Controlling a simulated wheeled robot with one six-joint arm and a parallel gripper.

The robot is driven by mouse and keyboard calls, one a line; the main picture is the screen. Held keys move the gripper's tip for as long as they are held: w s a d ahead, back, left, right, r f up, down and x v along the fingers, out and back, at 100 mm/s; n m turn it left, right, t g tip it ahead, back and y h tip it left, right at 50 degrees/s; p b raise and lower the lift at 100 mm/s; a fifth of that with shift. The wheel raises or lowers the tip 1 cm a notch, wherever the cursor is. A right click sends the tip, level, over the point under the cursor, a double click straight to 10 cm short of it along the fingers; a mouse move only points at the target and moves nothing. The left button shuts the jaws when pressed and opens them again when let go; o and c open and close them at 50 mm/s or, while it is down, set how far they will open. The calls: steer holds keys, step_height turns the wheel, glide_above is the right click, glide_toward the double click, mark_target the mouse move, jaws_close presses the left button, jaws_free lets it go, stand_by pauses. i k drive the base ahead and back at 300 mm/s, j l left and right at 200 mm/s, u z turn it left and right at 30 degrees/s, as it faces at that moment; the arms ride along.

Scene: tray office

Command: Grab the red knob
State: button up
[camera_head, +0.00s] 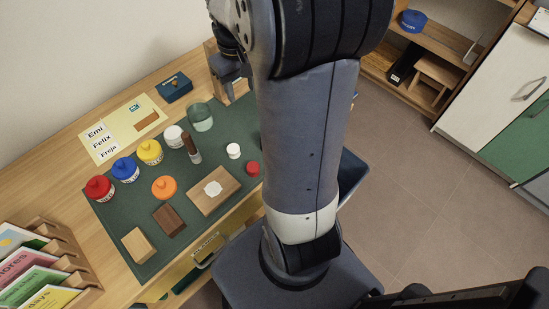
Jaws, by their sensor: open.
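A small red round piece (253,169), which looks like the red knob, sits on the green mat (213,244) near its right edge, just left of my arm. A larger red-topped jar (100,188) stands at the mat's left side. My gripper (232,88) is at the back of the desk, above and beyond the mat, well apart from both red things. It is open, small in view and partly hidden by my arm. I see nothing held in it.
Blue (125,169), yellow (150,151) and orange (164,187) jars, a glass (200,117), a white knob (234,151), a brown-topped stamp (191,149) and wooden blocks crowd the mat. A card rack (58,262) stands front left. The floor at right is clear.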

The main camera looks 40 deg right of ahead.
mark_target(253, 168)
steer(key=z, duration=0.35)
steer(key=k+j+z, duration=0.2)
steer(key=z, duration=0.2)
steer(key=k+j+z, duration=0.25)
steer(key=z, duration=0.15)
steer(key=k+j+z, duration=0.1)
steer(key=k+z, duration=0.25)
steer(key=i, duration=0.1)
